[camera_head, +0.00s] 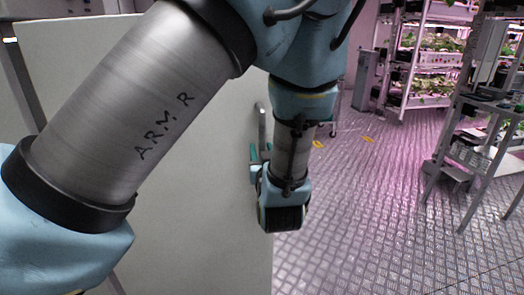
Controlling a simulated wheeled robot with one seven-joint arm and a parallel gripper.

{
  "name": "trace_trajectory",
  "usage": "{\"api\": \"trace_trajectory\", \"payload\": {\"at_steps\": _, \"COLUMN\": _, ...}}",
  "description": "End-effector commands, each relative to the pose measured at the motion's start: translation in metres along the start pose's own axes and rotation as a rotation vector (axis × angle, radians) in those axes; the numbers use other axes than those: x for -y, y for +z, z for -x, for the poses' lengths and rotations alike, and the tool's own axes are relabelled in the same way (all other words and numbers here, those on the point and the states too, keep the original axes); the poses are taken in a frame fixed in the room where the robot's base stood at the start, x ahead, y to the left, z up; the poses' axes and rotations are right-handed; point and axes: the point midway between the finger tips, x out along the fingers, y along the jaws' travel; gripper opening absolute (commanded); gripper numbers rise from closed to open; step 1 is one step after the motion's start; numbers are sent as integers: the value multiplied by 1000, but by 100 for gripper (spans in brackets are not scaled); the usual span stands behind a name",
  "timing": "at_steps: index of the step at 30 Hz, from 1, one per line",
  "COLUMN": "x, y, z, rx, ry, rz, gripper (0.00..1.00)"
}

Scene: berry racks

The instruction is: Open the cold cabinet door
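The cold cabinet door appears as a large, flat, pale panel (215,225) on the left, partly hidden behind my arm. A grey vertical bar handle (261,122) stands near its right edge. My gripper (260,158) is at the handle's lower part, with teal fingertips showing on either side of the bar. The hand hides the handle's lower end. I cannot tell whether the fingers touch or grip the bar. No opening into the cabinet is visible, and I cannot tell whether the door stands ajar.
Patterned metal floor (350,235) lies clear to the right of the panel. A grey metal stand (470,150) is at the right. Lit plant racks (430,60) stand at the back right. Yellow marks (367,139) lie on the floor.

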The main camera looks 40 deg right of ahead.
Motion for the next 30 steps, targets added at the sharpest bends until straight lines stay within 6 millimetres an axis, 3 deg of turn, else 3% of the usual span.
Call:
{"api": "trace_trajectory", "payload": {"at_steps": 13, "x": 0, "y": 2, "z": 9, "rx": 2, "ry": 1, "rz": 0, "gripper": 52}}
{"api": "trace_trajectory", "payload": {"at_steps": 24, "x": -1, "y": 2, "z": 78, "rx": 1, "ry": 3, "rz": 1, "gripper": 52}}
{"api": "trace_trajectory", "payload": {"at_steps": 30, "x": 0, "y": 1, "z": 102, "rx": 0, "ry": 1, "rz": 0, "gripper": 52}}
